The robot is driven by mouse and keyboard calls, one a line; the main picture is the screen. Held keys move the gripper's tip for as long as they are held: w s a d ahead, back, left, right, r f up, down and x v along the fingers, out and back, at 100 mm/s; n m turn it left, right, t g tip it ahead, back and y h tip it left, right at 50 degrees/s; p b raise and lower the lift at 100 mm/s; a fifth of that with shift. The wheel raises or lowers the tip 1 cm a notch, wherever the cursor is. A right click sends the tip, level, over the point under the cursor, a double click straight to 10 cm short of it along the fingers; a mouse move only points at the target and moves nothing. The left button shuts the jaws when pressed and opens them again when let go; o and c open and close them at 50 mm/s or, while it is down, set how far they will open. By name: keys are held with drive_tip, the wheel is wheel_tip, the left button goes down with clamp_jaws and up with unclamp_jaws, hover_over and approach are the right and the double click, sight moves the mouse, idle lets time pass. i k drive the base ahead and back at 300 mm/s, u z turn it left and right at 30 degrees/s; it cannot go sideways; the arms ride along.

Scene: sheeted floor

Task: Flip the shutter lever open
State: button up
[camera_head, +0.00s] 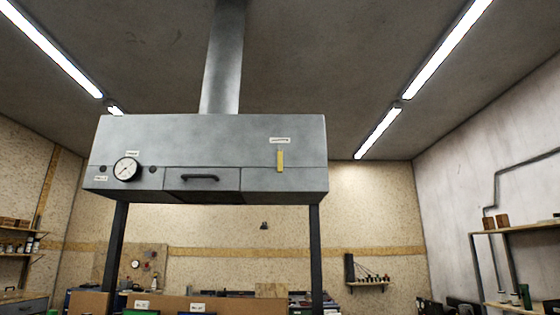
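A yellow lever (280,161) hangs vertically on the front face of a grey metal hood (225,135), right of centre. A small label (280,140) sits just above it; its text is too small to read. The lever looks upright against the face, and I cannot tell its exact setting. My gripper and arm do not show in the head view.
The hood also has a round dial (126,169), knobs and a dark handle (200,177) on a front panel. Dark posts (318,260) stand under it, with cardboard boxes (90,303) below. A shelf (515,228) lines the right wall.

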sight(279, 148)
drive_tip(key=u, duration=2)
drive_tip(key=i, duration=2.6)
drive_tip(key=z, duration=2.65)
